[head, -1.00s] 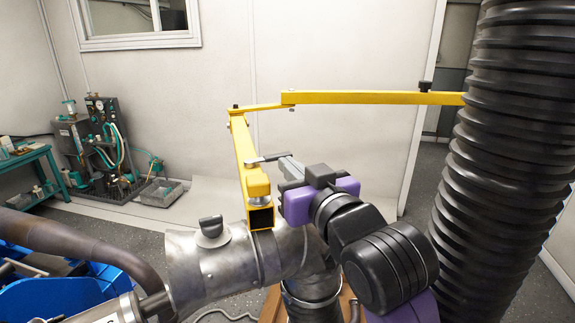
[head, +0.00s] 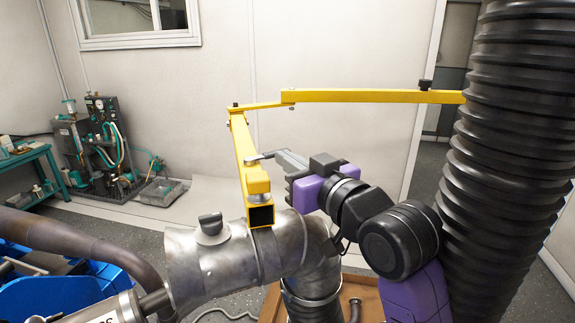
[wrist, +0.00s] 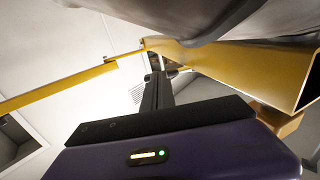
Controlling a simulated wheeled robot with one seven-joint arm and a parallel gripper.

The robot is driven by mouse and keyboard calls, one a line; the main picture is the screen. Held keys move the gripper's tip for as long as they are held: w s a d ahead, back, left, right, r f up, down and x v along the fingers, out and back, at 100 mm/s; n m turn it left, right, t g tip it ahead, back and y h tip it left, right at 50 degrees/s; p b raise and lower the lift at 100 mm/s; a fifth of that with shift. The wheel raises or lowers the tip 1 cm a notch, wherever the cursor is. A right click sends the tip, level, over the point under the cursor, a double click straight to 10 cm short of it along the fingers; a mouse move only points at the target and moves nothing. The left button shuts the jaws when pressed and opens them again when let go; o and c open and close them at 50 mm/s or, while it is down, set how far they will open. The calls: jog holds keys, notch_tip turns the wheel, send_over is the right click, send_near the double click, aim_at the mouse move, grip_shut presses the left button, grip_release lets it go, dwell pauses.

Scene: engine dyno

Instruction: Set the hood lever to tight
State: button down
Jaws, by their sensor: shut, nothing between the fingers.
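The hood lever (head: 260,157) is a short grey handle on the yellow hood arm (head: 252,180), pointing right from the arm's right side. My gripper (head: 282,154) comes from the right, with its grey fingers shut and empty. The fingertips are at the lever's free end in the head view; I cannot tell whether they touch it. In the wrist view, my dark fingers (wrist: 156,88) reach up beside the yellow arm (wrist: 225,72). The lever is not clear there, and no marking for tight is readable.
A metal exhaust duct (head: 205,262) with a dark knob (head: 211,228) lies below the yellow arm. A large black ribbed hose (head: 497,150) stands close on the right. A yellow crossbar (head: 360,97) runs behind my gripper. A blue engine part (head: 55,290) is lower left.

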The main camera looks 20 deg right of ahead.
jog(key=shift+w+d+n+g+y+b, duration=0.15)
jog(key=shift+w+n+g+y+b, duration=0.45)
jog(key=shift+w+n+y+b, duration=0.8)
jog(key=shift+w+d+n+g+y+b, duration=0.15)
jog(key=shift+w+n+g+y+b, duration=0.6)
jog(key=shift+y, duration=1.05)
jog(key=shift+d+b+x, duration=0.25)
jog(key=shift+b+x, duration=0.05)
jog(key=shift+x, duration=1.1)
jog(key=shift+w, duration=0.15)
